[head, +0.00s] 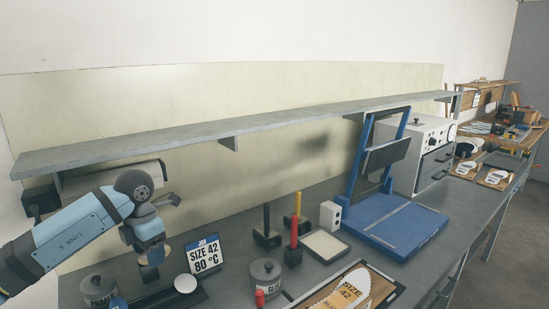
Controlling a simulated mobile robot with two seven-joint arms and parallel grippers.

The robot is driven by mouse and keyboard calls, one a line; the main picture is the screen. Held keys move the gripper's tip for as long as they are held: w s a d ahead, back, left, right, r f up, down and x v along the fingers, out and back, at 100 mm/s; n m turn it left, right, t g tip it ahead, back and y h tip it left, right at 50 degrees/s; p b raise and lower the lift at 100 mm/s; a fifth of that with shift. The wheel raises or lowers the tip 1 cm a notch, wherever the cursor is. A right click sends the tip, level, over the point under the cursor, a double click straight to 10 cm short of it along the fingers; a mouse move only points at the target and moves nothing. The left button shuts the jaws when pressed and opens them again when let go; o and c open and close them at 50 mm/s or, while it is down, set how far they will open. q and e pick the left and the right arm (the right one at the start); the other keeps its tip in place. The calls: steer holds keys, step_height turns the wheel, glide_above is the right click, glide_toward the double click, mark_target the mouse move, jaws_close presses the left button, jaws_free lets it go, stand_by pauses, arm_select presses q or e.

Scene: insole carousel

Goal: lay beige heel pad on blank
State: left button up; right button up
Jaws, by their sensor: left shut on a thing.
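My left gripper (150,268) points down at the lower left, over the dark stand area of the bench. It is shut on a small beige piece (153,252), which looks like the heel pad and is mostly hidden by the gripper and wrist. A white and orange insole blank (345,291) marked SIZE 42 lies in a dark-edged tray (388,287) at the bottom centre, well to the right of the gripper. My right gripper is not in view.
A SIZE 42 80 °C sign (205,255) and a white disc (185,284) stand close to the gripper. Grey lidded pots (266,274), coloured posts (294,232), a pale pad tray (326,244) and a blue press (400,225) line the bench. A long shelf (270,125) hangs above.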

arm_select(q)
steer(key=m, duration=0.2)
steer(key=d+f+m, duration=0.1)
steer(key=m, duration=0.1)
steer(key=s+m, duration=0.1)
steer(key=m, duration=0.2)
steer(key=shift+s+d+f, duration=0.1)
steer(key=shift+d+f, duration=0.05)
steer(key=shift+f, duration=0.15)
steer(key=s+d+f+m, duration=0.2)
steer(key=m, duration=0.9)
steer(key=s+d+f+m, duration=0.2)
steer(key=f+m, duration=0.1)
steer(key=m, duration=0.7)
steer(key=s+r+p, duration=0.8)
steer(key=s+p, duration=0.2)
steer(key=p, duration=0.2)
steer(key=shift+s+a+r+m+p, duration=0.2)
steer(key=shift+s+r+m+p, duration=0.1)
steer(key=shift+s+r+p, duration=0.1)
steer(key=shift+s, duration=0.15)
